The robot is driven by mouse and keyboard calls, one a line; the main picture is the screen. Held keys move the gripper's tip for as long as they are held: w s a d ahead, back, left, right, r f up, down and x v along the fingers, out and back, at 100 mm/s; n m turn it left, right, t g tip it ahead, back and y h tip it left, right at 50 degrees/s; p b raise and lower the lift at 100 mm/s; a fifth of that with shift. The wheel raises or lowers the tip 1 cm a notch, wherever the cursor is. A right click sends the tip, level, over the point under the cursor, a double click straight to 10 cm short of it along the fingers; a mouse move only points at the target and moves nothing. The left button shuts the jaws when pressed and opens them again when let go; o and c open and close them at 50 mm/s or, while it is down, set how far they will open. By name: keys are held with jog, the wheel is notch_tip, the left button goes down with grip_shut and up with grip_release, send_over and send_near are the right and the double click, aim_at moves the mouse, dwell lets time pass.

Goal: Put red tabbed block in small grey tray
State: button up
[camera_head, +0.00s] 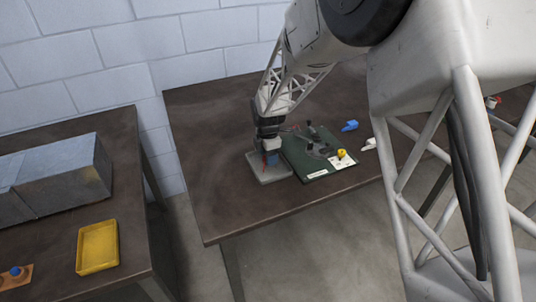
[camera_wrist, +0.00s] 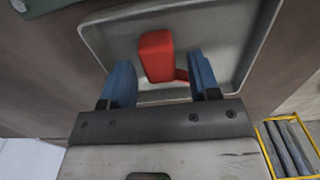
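The red tabbed block (camera_wrist: 156,57) lies in the small grey tray (camera_wrist: 98,36), near its middle in the wrist view, with its tab pointing right. My gripper (camera_wrist: 162,80) has blue fingers spread on either side of the block's lower part. A gap shows between the fingers and the block's main body; the tab comes close to the right finger. In the head view my gripper (camera_head: 269,163) is low over the grey tray (camera_head: 272,179), and only a little red shows by the fingers. Whether the fingers touch the tray floor is hidden.
A dark green board (camera_head: 312,172) with fixtures and a yellow piece (camera_head: 341,153) lies right beside the tray. A blue piece (camera_head: 350,126) and a white piece (camera_head: 369,144) lie beyond it. A yellow tray (camera_head: 98,247) and grey metal box (camera_head: 65,172) are on the left table.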

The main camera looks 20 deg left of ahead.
dwell(0.3)
notch_tip(320, 180, up, 12)
jog(key=shift+r, duration=0.15)
dwell(0.6)
dwell(0.8)
jog(key=s+d+r+m, duration=0.4)
jog(key=d+r, duration=0.1)
jog(key=d, duration=0.5)
jog(key=s+d+r+m+t, duration=0.1)
jog(key=s+d+r+m, duration=0.35)
jog(key=d, duration=0.45)
jog(key=s+d+r+m, duration=0.3)
jog(key=d+r+m, duration=0.15)
jog(key=d, duration=0.55)
jog(key=s+d+m, duration=0.7)
jog(key=s+d, duration=0.1)
jog(key=s, duration=0.3)
jog(key=s+d+m+t, duration=0.1)
jog(key=s+d+m, duration=0.6)
jog(key=s+d, duration=0.2)
jog(key=s, duration=0.2)
jog(key=shift+s+f+t, duration=0.3)
jog(key=shift+s+f, duration=0.05)
jog(key=shift+f, duration=0.05)
